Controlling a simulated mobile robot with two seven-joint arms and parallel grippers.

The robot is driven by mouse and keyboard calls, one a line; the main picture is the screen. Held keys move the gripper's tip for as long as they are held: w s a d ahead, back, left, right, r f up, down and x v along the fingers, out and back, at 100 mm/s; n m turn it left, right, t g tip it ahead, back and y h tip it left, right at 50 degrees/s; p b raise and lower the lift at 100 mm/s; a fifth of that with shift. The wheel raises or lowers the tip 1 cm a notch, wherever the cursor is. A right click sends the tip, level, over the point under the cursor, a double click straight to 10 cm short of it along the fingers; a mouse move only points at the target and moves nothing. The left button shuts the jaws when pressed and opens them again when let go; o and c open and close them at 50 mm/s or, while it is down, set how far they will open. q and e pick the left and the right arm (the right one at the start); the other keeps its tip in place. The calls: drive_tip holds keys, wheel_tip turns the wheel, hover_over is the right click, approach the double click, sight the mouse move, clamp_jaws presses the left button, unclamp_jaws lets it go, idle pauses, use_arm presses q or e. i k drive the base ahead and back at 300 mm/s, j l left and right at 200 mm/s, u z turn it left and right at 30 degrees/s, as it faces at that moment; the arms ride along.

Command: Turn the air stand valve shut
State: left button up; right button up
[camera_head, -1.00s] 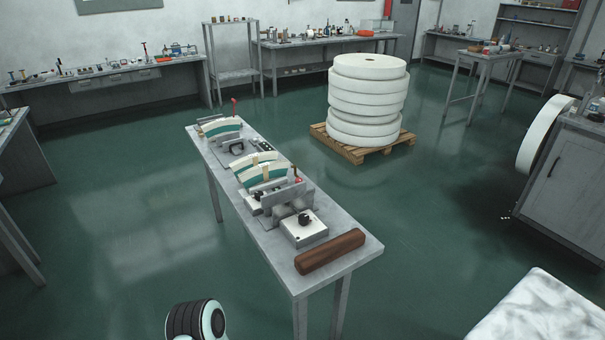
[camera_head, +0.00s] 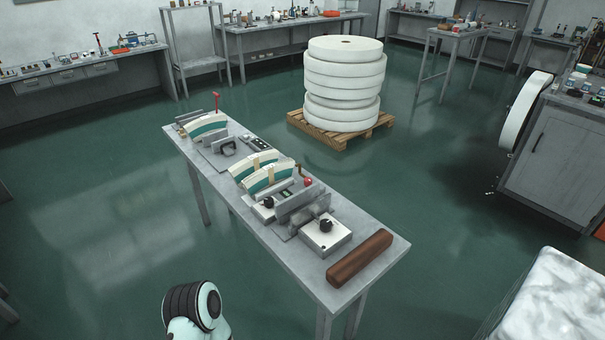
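A narrow grey bench (camera_head: 290,272) stands in front of me with several fixtures on it. No part is clearly recognisable as the air stand valve. A red-topped upright lever (camera_head: 216,98) stands at the bench's far end. A small red knob (camera_head: 308,182) sits near the middle, beside a grey plate. A black knob (camera_head: 326,226) tops a white box near the front, and another black knob (camera_head: 268,202) sits further back. Neither gripper is in view. Only a rounded white and black link of my own arm shows at the bottom left of centre.
A brown block (camera_head: 360,258) lies at the bench's near end. Curved white and green pieces (camera_head: 262,174) rest on the bench. White discs (camera_head: 343,75) are stacked on a wooden pallet (camera_head: 345,138) behind. A grey cabinet (camera_head: 555,160) stands right. The green floor left of the bench is clear.

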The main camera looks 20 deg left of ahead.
sight(308, 182)
drive_tip(key=i+j, duration=0.1)
drive_tip(key=j, duration=1.35)
drive_tip(key=i+j+z, duration=0.1)
drive_tip(key=j, duration=0.6)
drive_tip(key=i, duration=0.05)
